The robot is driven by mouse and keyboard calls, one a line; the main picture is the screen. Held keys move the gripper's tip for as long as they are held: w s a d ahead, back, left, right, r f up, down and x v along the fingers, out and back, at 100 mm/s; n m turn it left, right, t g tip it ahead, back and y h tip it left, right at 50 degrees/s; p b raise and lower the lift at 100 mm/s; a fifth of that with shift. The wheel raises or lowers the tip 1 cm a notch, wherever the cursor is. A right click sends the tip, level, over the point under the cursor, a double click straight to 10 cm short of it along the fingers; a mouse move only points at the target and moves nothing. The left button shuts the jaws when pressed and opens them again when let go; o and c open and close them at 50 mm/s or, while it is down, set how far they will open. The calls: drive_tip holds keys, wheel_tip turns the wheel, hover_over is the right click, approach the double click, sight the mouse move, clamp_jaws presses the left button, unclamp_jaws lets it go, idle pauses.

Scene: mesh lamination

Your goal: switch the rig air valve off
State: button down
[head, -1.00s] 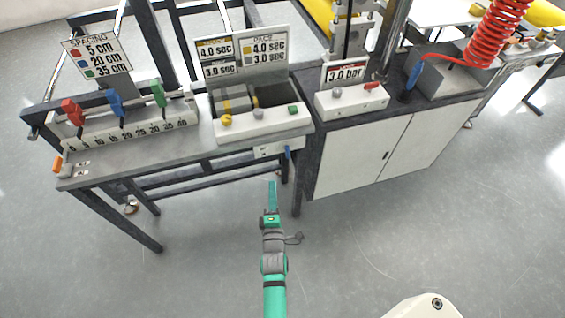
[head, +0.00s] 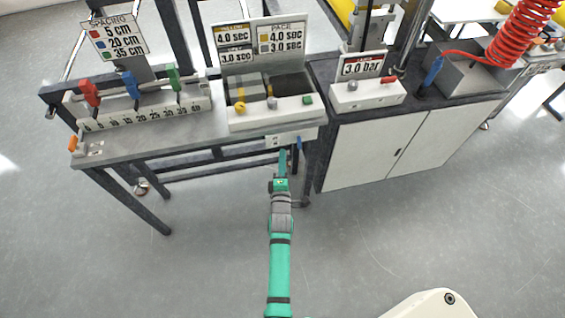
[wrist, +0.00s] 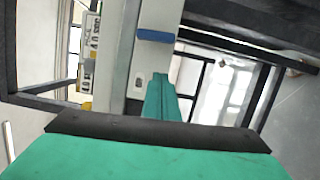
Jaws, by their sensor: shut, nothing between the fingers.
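A small white plate (head: 280,140) hangs under the bench's front edge, with a blue lever (head: 299,143) at its right end; I take this to be the air valve. In the wrist view the blue lever (wrist: 155,36) lies across the picture on a pale panel, just beyond my fingertips. My gripper (head: 283,156), green, is shut and empty. It is just below and slightly left of the lever in the head view. The fingers (wrist: 160,82) show close together in the wrist view, with a gap seeming to remain before the lever.
The bench (head: 150,140) carries a spacing rail with red, blue and green clamps. A timer box (head: 270,115) and a 3.0 bar box (head: 368,97) stand further right. A white cabinet (head: 375,155) and a bench leg (head: 308,185) are right of my gripper. The floor in front is clear.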

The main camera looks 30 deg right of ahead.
sight(299, 143)
drive_tip(key=shift+w+d, duration=0.35)
drive_tip(key=shift+w, duration=0.15)
drive_tip(key=shift+s+d, duration=0.1)
drive_tip(key=shift+d, duration=0.2)
drive_tip(key=shift+s+d, duration=0.15)
drive_tip(key=shift+d, duration=0.6)
drive_tip(key=shift+s+d, duration=0.2)
drive_tip(key=shift+d, duration=0.4)
drive_tip(key=shift+d+r, duration=0.1)
drive_tip(key=shift+d, duration=0.2)
drive_tip(key=shift+d, duration=0.15)
drive_tip(key=shift+n, duration=0.3)
